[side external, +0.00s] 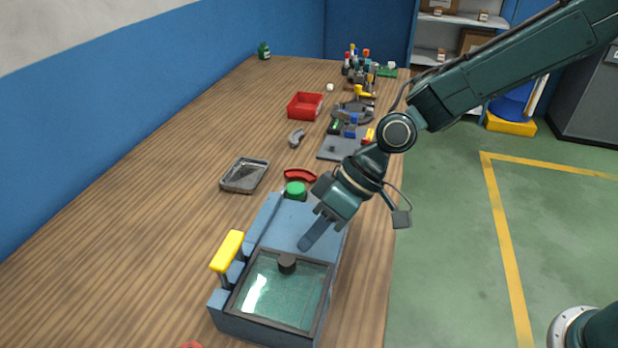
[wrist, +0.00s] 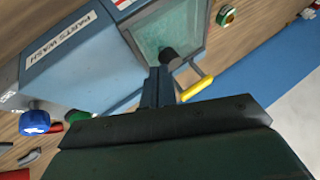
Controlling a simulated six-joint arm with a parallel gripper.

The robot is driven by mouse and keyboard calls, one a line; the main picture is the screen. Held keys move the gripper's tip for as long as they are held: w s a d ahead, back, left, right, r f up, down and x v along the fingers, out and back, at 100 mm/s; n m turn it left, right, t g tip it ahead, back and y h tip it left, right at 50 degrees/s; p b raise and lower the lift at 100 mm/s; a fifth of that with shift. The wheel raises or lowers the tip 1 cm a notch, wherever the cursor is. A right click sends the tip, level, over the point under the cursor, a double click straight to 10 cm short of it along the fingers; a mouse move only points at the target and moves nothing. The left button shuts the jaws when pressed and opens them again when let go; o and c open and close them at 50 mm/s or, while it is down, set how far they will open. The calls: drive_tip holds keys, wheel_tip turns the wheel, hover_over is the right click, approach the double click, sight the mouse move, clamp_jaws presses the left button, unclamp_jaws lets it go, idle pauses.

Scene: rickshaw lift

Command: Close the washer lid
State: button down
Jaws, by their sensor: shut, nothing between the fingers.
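The washer is a blue box (side external: 296,222) at the near end of the bench. Its glass lid (side external: 282,290) has a dark frame and lies flat over the near part of the box, with a black knob (side external: 287,262) on it. The lid also shows in the wrist view (wrist: 180,25), with the knob (wrist: 168,56) just beyond my fingertips. A yellow handle (side external: 228,250) stands at the washer's left side. My gripper (side external: 306,245) is shut and empty, pointing down just behind the lid. I cannot tell whether it touches the washer.
A green button (side external: 296,189) is at the washer's far end. A grey tray (side external: 244,175), a red curved part (side external: 300,175) and a red bin (side external: 305,106) lie farther back. Several small parts crowd the far right bench edge. The left bench is clear.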

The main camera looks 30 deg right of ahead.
drive_tip(key=v, duration=0.8)
drive_tip(key=shift+w, duration=0.2)
drive_tip(key=shift+d+f, duration=0.1)
drive_tip(key=shift+d, duration=0.05)
drive_tip(key=s+d+r+m+t+h, duration=0.2)
drive_tip(key=s+d+r, duration=0.15)
drive_tip(key=d, duration=0.35)
drive_tip(key=s+d+r+m+t+h, duration=0.1)
drive_tip(key=s+d+r+h, duration=0.2)
drive_tip(key=d, duration=0.4)
drive_tip(key=s+d+r+m+t+h, duration=0.1)
drive_tip(key=s+d+m, duration=0.3)
drive_tip(key=s+d, duration=0.6)
drive_tip(key=shift+s+d+r+t+h, duration=0.35)
drive_tip(key=shift+s+r+h, duration=0.25)
drive_tip(key=shift+s, duration=0.9)
drive_tip(key=shift+f, duration=0.1)
